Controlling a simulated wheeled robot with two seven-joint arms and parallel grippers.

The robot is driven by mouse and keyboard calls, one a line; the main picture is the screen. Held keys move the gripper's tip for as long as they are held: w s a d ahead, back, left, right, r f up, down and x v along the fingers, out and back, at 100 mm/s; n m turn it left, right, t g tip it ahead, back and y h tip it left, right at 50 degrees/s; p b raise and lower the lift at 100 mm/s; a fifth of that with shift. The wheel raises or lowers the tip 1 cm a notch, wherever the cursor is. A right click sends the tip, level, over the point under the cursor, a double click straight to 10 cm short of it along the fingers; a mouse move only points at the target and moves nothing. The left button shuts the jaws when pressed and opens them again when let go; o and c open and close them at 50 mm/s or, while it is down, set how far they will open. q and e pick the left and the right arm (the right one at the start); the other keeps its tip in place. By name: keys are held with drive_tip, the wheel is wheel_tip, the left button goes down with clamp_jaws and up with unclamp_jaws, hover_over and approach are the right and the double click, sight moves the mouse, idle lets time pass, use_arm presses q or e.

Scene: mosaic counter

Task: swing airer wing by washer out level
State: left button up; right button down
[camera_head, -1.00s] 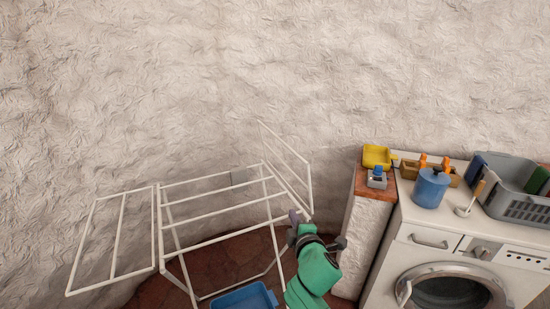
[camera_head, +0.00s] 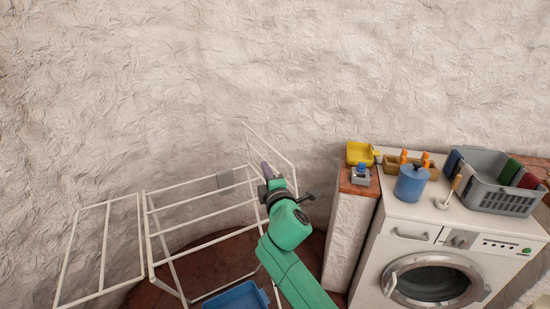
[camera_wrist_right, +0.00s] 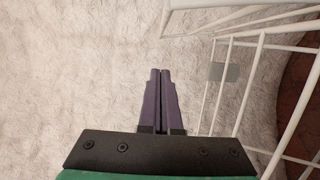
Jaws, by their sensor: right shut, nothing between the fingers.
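The white wire airer stands left of the washer (camera_head: 432,235). Its wing by the washer (camera_head: 268,143) is tilted steeply up at the airer's right end. The other wing (camera_head: 105,250) is spread out to the left of the middle rack (camera_head: 200,203). My right gripper (camera_head: 267,169) is shut and empty, in front of the raised wing in the head view, hiding its lower part. I cannot tell whether it touches the wing. In the wrist view its purple fingers (camera_wrist_right: 160,74) are together, with white airer bars (camera_wrist_right: 250,88) to their right. My left gripper is not in view.
A narrow brick-topped wall (camera_head: 345,235) stands between airer and washer, bearing a yellow tray (camera_head: 359,152). A blue pot (camera_head: 411,184) and a grey basket (camera_head: 500,197) stand on the washer. A blue tub (camera_head: 238,296) sits below the airer. The rough wall is behind.

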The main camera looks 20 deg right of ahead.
drive_tip(key=w+d+p, duration=0.2)
drive_tip(key=w+d, duration=0.2)
drive_tip(key=shift+w, duration=0.35)
drive_tip(key=shift+f, duration=0.1)
drive_tip(key=shift+w, duration=0.1)
